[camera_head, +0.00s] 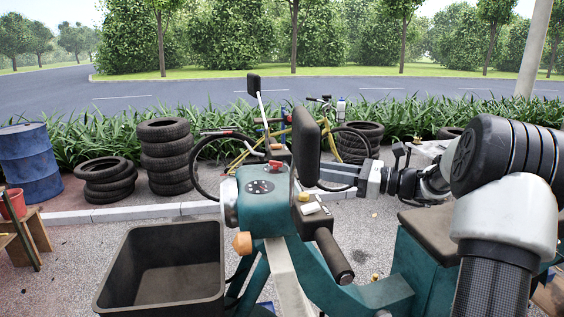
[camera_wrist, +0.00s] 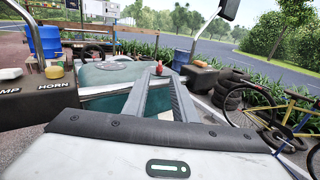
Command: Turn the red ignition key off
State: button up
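The red ignition key (camera_head: 277,166) sits on top of the teal console (camera_head: 258,187) of the cart, beside a dark round dial face. In the wrist view the red key (camera_wrist: 159,69) shows just beyond the fingertips, roughly in line with the gap between them. I cannot make out the key's exact angle.
A black switch box (camera_wrist: 38,102) marked HORN, with a yellow button (camera_wrist: 55,72), is at left in the wrist view. A black handlebar grip (camera_head: 333,256) and an empty dark bin (camera_head: 165,268) flank the console. Tyres (camera_head: 166,155) and a yellow bicycle (camera_head: 262,145) stand behind.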

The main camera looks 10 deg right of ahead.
aim_at(283, 170)
jog(key=p+x, duration=0.1)
jog(key=x, duration=0.9)
jog(key=shift+w+a, duration=0.25)
grip_shut()
